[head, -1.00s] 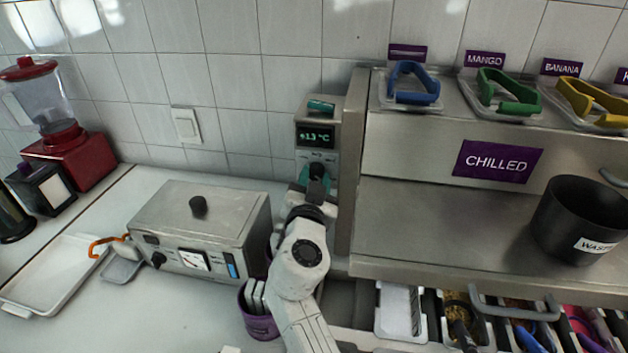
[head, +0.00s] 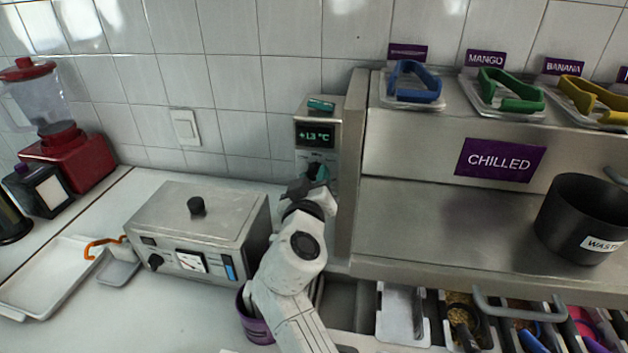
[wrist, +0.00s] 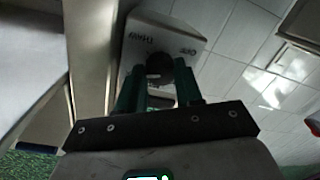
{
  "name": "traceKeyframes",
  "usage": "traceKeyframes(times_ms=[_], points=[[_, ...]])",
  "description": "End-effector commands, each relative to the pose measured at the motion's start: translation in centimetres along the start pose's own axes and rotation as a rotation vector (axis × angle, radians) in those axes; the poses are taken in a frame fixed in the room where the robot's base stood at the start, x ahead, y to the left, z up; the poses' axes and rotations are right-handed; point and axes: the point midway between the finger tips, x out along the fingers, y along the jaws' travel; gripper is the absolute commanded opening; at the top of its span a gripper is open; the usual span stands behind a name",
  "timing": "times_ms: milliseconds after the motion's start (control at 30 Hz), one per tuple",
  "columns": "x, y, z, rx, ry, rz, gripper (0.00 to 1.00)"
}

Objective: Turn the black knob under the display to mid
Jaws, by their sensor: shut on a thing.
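The display (head: 315,136) is on a narrow upright metal panel (head: 301,166) against the tiled wall and reads about +1.3 °C in green. My gripper (head: 317,172) is at the panel below the display. In the wrist view its two green fingers (wrist: 158,74) stand on either side of the round black knob (wrist: 159,62), shut on it. Printed labels on the light panel face (wrist: 185,37) beside the knob appear tilted and nearly upside down. In the head view the knob is hidden by my gripper, and its pointer setting cannot be read.
The steel chilled unit (head: 405,145) rises right of the panel. A black waste bin (head: 580,220) stands on its shelf.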

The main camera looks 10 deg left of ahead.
Motion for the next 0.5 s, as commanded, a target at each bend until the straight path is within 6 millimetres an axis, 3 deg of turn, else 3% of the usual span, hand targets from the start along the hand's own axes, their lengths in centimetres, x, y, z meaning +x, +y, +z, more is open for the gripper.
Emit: traceKeyframes(times_ms=[500], points=[[-0.05,-0.14,-0.12,-0.492,-0.040,0.013,0.05]])
